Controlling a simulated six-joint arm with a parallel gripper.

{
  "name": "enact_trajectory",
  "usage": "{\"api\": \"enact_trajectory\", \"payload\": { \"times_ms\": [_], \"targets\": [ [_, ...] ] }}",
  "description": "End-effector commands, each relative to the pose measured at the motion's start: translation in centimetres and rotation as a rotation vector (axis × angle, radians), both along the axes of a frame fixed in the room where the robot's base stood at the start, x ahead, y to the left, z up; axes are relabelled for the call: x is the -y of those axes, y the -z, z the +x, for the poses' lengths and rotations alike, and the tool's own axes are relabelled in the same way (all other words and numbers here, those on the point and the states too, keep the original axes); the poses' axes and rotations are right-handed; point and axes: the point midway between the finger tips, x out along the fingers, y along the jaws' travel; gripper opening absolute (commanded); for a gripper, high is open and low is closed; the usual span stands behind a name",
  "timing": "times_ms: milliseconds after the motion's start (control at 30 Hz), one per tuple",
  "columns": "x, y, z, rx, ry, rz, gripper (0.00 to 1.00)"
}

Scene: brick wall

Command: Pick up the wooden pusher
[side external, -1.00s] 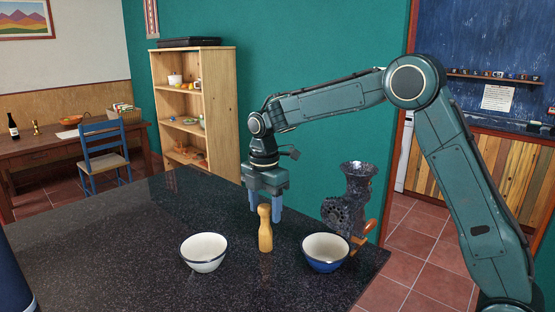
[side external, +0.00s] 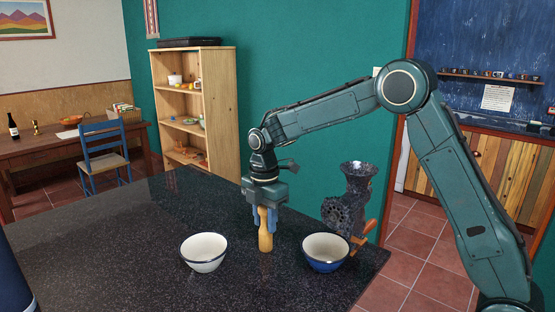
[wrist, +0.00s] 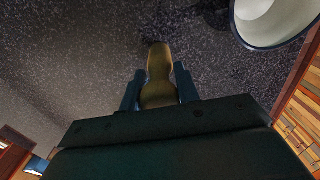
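The wooden pusher (side external: 265,238) stands upright on the dark speckled counter, between the two bowls. My gripper (side external: 265,222) points down over it, with one blue finger on each side of its upper part. The fingers look closed against the pusher, and its top is partly hidden by them in the side view. In the wrist view the pusher (wrist: 159,65) sits between the two fingertips (wrist: 159,84), with no clear gap on either side. Its base still appears to rest on the counter.
A white bowl (side external: 204,253) stands left of the pusher, and a blue-rimmed bowl (side external: 326,254) stands close on its right. A dark grinder (side external: 350,205) with a wooden handle is behind the right bowl. The counter (side external: 110,240) is clear on the left.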

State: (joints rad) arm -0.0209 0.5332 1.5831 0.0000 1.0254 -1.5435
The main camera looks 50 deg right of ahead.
Motion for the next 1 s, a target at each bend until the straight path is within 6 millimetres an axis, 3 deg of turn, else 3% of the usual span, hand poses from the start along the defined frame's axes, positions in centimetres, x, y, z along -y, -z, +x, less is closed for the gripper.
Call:
{"api": "enact_trajectory", "payload": {
  "times_ms": [33, 133, 567, 767, 1000],
  "targets": [
    [0.0, 0.0, 0.0, 0.0, 0.0, 0.0, 0.21],
    [0.0, 0.0, 0.0, 0.0, 0.0, 0.0, 0.03],
    [0.0, -0.7, 0.1, 0.002, 0.0, 0.0, 0.03],
    [0.0, -2.6, 0.1, 0.004, 0.0, 0.0, 0.03],
    [0.0, -6.8, 0.1, 0.006, 0.0, 0.0, 0.03]
  ]
}}
